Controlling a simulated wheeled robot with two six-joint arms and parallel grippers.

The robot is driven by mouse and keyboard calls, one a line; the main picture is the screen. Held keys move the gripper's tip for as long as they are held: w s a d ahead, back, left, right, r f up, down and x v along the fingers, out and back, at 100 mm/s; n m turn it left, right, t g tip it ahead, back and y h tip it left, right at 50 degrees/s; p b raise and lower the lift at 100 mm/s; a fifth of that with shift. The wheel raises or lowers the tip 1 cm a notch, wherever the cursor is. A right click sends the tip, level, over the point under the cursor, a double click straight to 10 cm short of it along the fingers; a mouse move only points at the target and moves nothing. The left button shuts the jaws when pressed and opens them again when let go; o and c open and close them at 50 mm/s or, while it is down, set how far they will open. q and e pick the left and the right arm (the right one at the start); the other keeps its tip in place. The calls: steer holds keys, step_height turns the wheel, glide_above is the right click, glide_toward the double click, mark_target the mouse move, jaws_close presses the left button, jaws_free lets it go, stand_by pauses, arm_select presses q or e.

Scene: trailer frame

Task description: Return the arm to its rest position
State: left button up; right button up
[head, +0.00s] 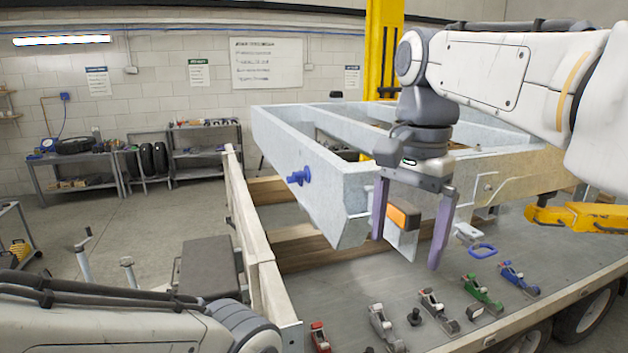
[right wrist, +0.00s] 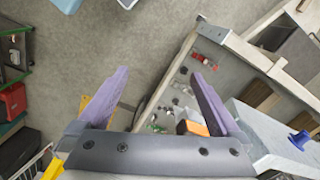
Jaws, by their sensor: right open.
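My right arm (head: 490,75) reaches in from the upper right of the head view, bent down at the wrist. My right gripper (head: 408,238) hangs in front of the grey metal trailer frame (head: 300,150), fingers pointing down. Its two purple fingers are wide apart. In the right wrist view the right gripper (right wrist: 160,75) holds nothing between its fingers. An orange marker light (head: 403,216) shows between the fingers in the head view, apparently behind them; whether they touch it I cannot tell. My left arm (head: 120,325) lies across the lower left; its gripper is out of view.
Below the gripper is a grey deck (head: 345,285) with several clamp-like tools, including a green one (head: 482,290) and a blue one (head: 518,278). A wooden side rail (head: 245,220) runs along its left. A yellow hook-like part (head: 580,215) is at right. Open floor (head: 140,220) lies left.

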steer(key=s+a+f+n+b, duration=0.2)
steer(key=s+f+n, duration=0.3)
steer(key=f, duration=0.5)
steer(key=s+a+f+n+b, duration=0.3)
steer(key=s+f+n, duration=0.3)
steer(key=f, duration=0.5)
steer(key=s+a+f+n+b, duration=0.2)
steer(key=s+f+n, duration=0.3)
steer(key=f, duration=0.5)
steer(key=shift+s+a+f+n+y+b, duration=0.2)
steer(key=shift+s+a+n+y+b, duration=0.2)
steer(key=shift+s+b, duration=0.2)
